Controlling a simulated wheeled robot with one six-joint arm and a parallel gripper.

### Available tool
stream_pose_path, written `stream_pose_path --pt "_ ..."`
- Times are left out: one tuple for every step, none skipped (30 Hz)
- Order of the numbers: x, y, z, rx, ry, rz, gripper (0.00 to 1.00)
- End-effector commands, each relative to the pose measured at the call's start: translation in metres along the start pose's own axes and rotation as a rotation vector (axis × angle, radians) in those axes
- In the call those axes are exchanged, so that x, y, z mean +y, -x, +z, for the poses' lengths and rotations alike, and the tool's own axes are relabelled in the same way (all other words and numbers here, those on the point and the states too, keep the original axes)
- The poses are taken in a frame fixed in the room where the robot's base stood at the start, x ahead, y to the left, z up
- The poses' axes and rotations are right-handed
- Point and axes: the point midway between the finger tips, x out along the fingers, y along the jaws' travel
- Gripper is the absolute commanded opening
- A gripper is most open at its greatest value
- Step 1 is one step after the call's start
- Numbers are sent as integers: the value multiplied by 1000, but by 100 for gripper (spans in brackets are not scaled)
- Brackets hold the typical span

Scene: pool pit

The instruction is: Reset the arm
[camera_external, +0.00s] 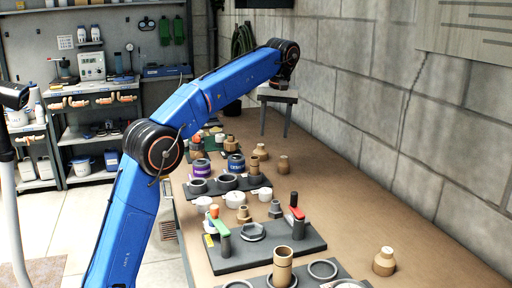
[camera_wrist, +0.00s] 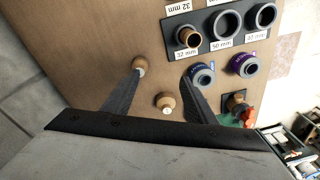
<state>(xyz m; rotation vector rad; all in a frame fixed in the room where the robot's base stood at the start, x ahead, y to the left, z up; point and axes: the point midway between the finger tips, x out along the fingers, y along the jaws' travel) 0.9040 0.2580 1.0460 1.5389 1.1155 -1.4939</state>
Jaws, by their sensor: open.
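My gripper (camera_external: 277,106) hangs at the end of my raised blue arm, over the far part of the bench, in the external view. In the wrist view its two dark fingers (camera_wrist: 163,88) are spread apart with nothing between their tips. The brown bench top (camera_wrist: 100,25) lies below, and the fingers appear clear of it. A small tan fitting (camera_wrist: 139,65) shows by the left fingertip and another tan fitting (camera_wrist: 166,102) shows between the fingers, lower in the picture. Both appear to stand on the bench, apart from the gripper.
A dark board with valves (camera_external: 258,246) lies closer on the bench (camera_external: 345,215). A block wall (camera_external: 345,90) runs along the right. Shelves (camera_external: 95,100) stand behind left. The bench's right side is mostly clear.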

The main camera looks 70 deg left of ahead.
Motion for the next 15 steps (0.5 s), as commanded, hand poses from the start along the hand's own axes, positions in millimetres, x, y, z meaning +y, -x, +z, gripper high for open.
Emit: stream_pose_path --pt "-11 3 11 17 -48 -11 52" --pt "-17 4 16 28 -78 -19 52" --pt "-25 4 23 41 -118 -29 52" --pt "-31 4 28 52 -148 -38 52" --pt "-37 4 33 61 -180 -45 52" --pt "-45 4 40 74 -221 -58 52" --pt "-52 4 45 85 -253 -66 52" --pt "-58 3 51 93 -285 -76 52" --pt "-66 2 58 106 -327 -89 52" --pt "-73 1 63 114 -360 -99 52" --pt "-80 0 68 123 -392 -110 52" --pt "-89 -2 76 134 -435 -123 52" --pt "-96 -4 81 143 -468 -135 52" --pt "-102 -6 86 151 -502 -146 52" --pt "-112 -8 94 161 -546 -161 52"
